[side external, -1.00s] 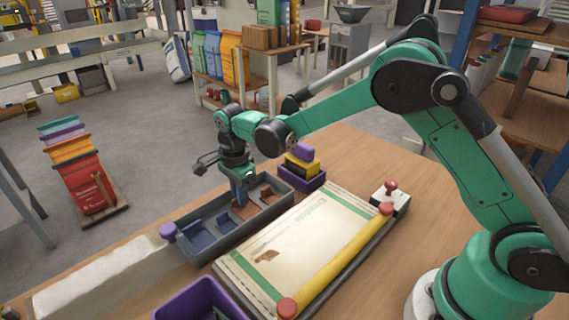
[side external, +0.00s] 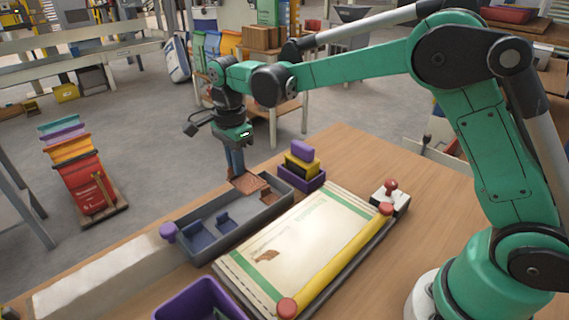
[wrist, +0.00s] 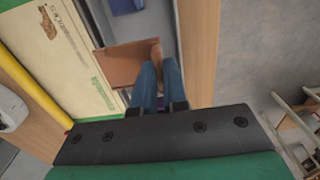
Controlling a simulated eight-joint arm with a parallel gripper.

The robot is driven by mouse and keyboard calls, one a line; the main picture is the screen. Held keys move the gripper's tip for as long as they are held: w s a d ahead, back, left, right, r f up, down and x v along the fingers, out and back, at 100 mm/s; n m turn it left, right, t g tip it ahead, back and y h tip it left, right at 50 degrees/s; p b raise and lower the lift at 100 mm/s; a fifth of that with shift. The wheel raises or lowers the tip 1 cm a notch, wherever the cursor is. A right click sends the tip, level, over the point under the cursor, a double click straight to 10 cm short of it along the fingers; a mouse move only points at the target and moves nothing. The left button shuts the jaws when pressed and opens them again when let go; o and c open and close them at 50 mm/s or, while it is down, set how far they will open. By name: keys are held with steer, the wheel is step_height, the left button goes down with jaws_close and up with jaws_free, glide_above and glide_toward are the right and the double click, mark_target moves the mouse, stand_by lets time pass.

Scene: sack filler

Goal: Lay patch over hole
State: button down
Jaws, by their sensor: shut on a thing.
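My gripper (side external: 236,172) is shut on a square brown patch (side external: 250,184) by its edge and holds it above the far end of the grey patch tray (side external: 226,243). In the wrist view the patch (wrist: 120,62) sticks out leftward from my blue fingers (wrist: 160,85), toward the sack. The cream sack (side external: 312,232), with green bands, lies flat on a board in front of the tray. A ragged brown hole (side external: 268,256) shows near its left end; it also shows in the wrist view (wrist: 47,22).
A yellow bar (side external: 343,262) with red knobs runs along the sack's near edge.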

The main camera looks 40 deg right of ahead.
step_height(320, 180, up, 12)
steer(key=n, duration=1.8)
glide_above(253, 267)
step_height(253, 267, down, 12)
steer(key=shift+r, duration=0.1)
steer(key=shift+f, duration=2.6)
steer(key=shift+f, duration=0.2)
steer(key=shift+f, duration=0.3)
